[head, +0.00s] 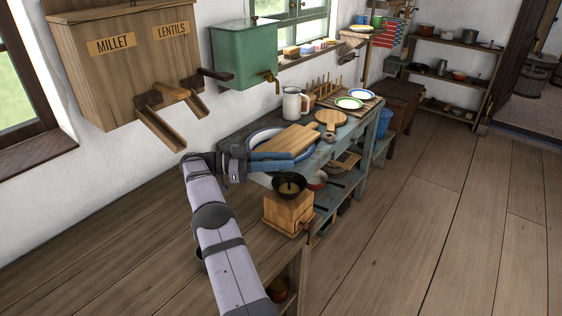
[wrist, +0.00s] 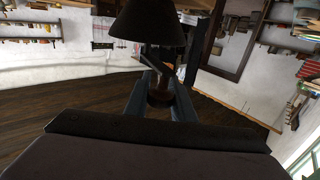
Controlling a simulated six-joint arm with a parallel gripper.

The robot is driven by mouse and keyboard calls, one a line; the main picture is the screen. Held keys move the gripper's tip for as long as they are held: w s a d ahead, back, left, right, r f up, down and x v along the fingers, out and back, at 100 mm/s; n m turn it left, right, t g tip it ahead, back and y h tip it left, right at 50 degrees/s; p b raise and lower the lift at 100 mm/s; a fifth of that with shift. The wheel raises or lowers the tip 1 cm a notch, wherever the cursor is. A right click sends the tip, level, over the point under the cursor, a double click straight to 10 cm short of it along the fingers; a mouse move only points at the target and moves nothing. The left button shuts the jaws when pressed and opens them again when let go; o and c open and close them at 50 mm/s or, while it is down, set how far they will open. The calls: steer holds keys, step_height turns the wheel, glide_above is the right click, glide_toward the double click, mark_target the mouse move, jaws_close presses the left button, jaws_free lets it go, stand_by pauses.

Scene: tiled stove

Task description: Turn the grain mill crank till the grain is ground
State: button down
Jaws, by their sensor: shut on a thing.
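The grain mill is a light wooden box (head: 287,212) with a dark bowl-shaped hopper (head: 289,190) on top, standing at the right end of the brown wooden counter. Some tan grain shows inside the hopper. My gripper (head: 290,161) is just above and behind the hopper, its blue fingers pointing right. In the wrist view the fingers are shut on a brown wooden crank knob (wrist: 160,95), with the dark hopper (wrist: 148,25) close beyond it. The crank arm is mostly hidden in the head view.
A blue-grey table (head: 236,142) behind holds a cutting board (head: 285,146), a white jug (head: 294,103) and plates (head: 349,102). A millet and lentils dispenser (head: 135,65) and a green tank (head: 245,52) hang on the wall. The counter (head: 130,235) left of my arm is clear.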

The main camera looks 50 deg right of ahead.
steer(key=shift+r, duration=0.1)
steer(key=c, duration=1.5)
jaws_free()
steer(key=shift+a+n+t+h+p, duration=0.2)
steer(key=shift+n+t+h+p, duration=0.3)
steer(key=shift+n+t+h, duration=0.15)
steer(key=shift+a+n+t+h+p, duration=0.15)
steer(key=shift+n+t+h+p, duration=0.3)
steer(key=shift+n+t+h, duration=0.15)
